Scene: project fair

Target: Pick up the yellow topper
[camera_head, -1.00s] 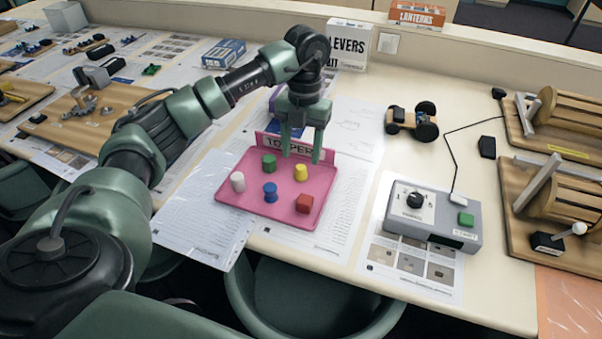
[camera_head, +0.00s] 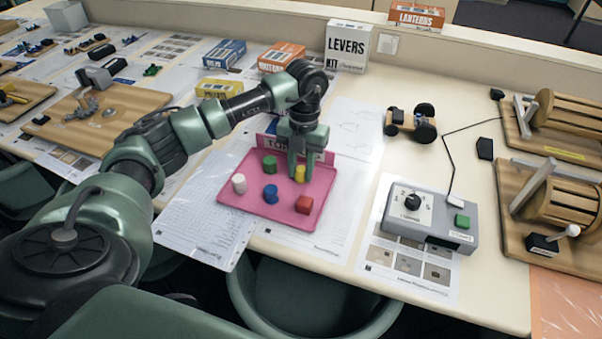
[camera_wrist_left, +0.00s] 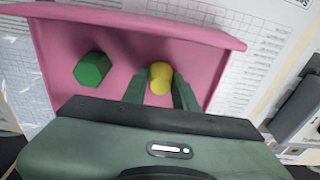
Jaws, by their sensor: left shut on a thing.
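The yellow topper (camera_head: 300,174) stands on the pink tray (camera_head: 245,205), near its back right. My left gripper (camera_head: 300,176) points down over it and is shut on it. In the left wrist view the yellow topper (camera_wrist_left: 160,77) sits between the two fingertips (camera_wrist_left: 160,90). The fingers partly hide it in the head view. It appears to be still at tray level. My right gripper is in neither view.
On the tray are a green topper (camera_head: 269,165), a white one (camera_head: 239,184), a blue one (camera_head: 270,193) and a red one (camera_head: 304,204). A grey control box (camera_head: 430,222) stands to the right. The tray's raised back panel (camera_wrist_left: 130,22) is close behind the gripper.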

